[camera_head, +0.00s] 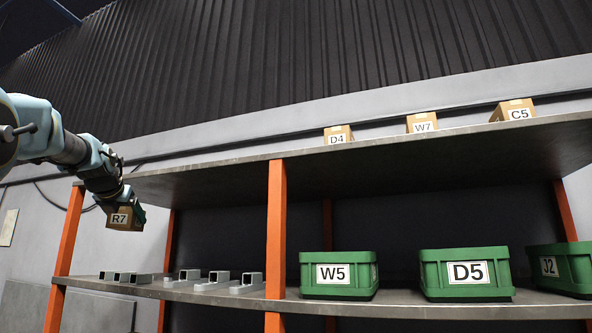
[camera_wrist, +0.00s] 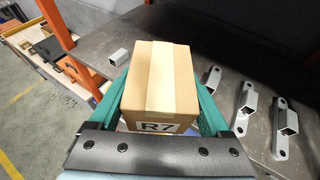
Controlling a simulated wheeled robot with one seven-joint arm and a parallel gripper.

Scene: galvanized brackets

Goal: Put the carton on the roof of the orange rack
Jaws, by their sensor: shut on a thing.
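My gripper (camera_head: 120,208) is shut on a small brown carton labelled R7 (camera_head: 126,219). In the wrist view the carton (camera_wrist: 160,85) sits between the two green fingers, its taped top and label showing. The orange rack has orange posts (camera_head: 276,240) and a grey roof board (camera_head: 400,165). In the head view the carton hangs at the rack's left end, lower in the picture than the roof and above the lower shelf. The roof's top surface is hidden from the head camera, which looks from below.
Cartons D4 (camera_head: 338,134), W7 (camera_head: 422,123) and C5 (camera_head: 513,111) stand on the roof. The lower shelf (camera_head: 400,306) holds several grey brackets (camera_head: 217,280) and green bins W5 (camera_head: 338,276), D5 (camera_head: 466,275) and J2 (camera_head: 562,269). The roof's left part shows no carton.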

